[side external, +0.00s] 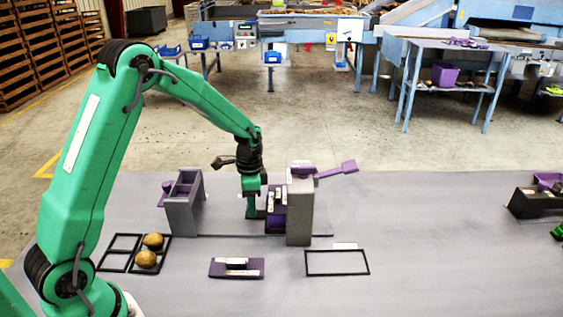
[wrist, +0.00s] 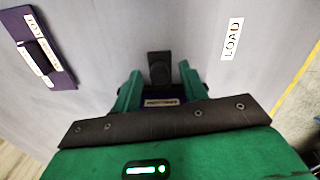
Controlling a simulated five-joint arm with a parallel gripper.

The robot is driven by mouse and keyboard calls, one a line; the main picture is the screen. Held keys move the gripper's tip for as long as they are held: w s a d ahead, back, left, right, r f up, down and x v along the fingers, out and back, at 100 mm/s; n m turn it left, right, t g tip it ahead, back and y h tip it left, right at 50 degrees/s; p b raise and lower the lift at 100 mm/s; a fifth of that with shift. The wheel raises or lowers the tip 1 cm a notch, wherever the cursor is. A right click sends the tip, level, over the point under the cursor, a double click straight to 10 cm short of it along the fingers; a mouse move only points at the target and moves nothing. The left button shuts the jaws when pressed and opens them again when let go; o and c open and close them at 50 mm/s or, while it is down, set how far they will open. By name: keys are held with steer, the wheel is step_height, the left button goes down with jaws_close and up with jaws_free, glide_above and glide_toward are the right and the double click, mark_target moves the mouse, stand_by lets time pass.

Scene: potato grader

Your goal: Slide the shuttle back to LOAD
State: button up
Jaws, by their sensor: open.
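The shuttle appears to be the purple block (side external: 275,212) with white labels, at the left side of a grey upright housing (side external: 300,212) in the side view. In the wrist view, a purple part with a small label (wrist: 160,102) and a dark upright post (wrist: 159,68) show between my fingers. My gripper (side external: 257,212) points down just left of the block. In the wrist view my gripper (wrist: 160,76) is open, with a finger on each side of the post; contact cannot be told. The LOAD label (wrist: 231,39) lies on the table at upper right.
A grey open-topped holder (side external: 184,207) stands to the left. Two potatoes (side external: 146,260) lie in a black frame. A purple labelled plate (side external: 236,268) and an empty black outline (side external: 337,263) lie in front. A purple lever (side external: 337,171) sticks out right of the housing.

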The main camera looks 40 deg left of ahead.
jaws_close()
steer(key=s+a, duration=0.6)
steer(key=a, duration=0.1)
steer(key=shift+s, duration=0.4)
jaws_free()
steer(key=shift+r, duration=0.1)
